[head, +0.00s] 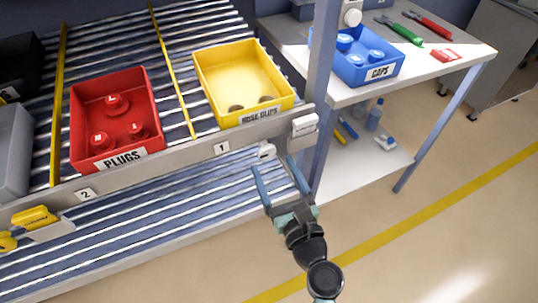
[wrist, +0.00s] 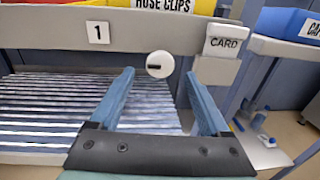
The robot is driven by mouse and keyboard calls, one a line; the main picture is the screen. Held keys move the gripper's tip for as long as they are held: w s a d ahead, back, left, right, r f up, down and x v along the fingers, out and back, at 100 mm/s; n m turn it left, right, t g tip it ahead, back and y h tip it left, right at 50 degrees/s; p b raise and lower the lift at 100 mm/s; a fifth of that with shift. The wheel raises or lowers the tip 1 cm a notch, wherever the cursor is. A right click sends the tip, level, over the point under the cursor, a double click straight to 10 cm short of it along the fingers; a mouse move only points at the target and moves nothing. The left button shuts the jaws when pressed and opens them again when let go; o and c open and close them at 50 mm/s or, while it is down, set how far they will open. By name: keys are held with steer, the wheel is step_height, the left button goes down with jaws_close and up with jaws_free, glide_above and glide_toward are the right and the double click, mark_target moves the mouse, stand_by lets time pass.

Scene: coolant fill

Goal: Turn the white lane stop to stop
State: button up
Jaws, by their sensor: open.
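The white lane stop (wrist: 160,64) is a round white knob with a short dark mark that lies about level. It sits on the front rail (wrist: 130,32), right of the label 1. It also shows in the head view (head: 266,151), just beyond my fingertips. My gripper (head: 274,163) is open and empty, its two blue fingers spread and pointing at the rail. In the wrist view the knob appears between the fingertips of my gripper (wrist: 159,74). I see no finger touching it.
A yellow bin (head: 245,82) labelled hose clips and a red bin (head: 117,120) labelled plugs stand on the upper rollers. A white card holder (wrist: 223,40) is right of the knob. A post (head: 325,90) and a workbench with a blue bin (head: 360,67) stand at right.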

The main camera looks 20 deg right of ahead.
mark_target(267, 155)
steer(key=shift+w, duration=2)
steer(key=shift+c, duration=0.2)
jaws_close()
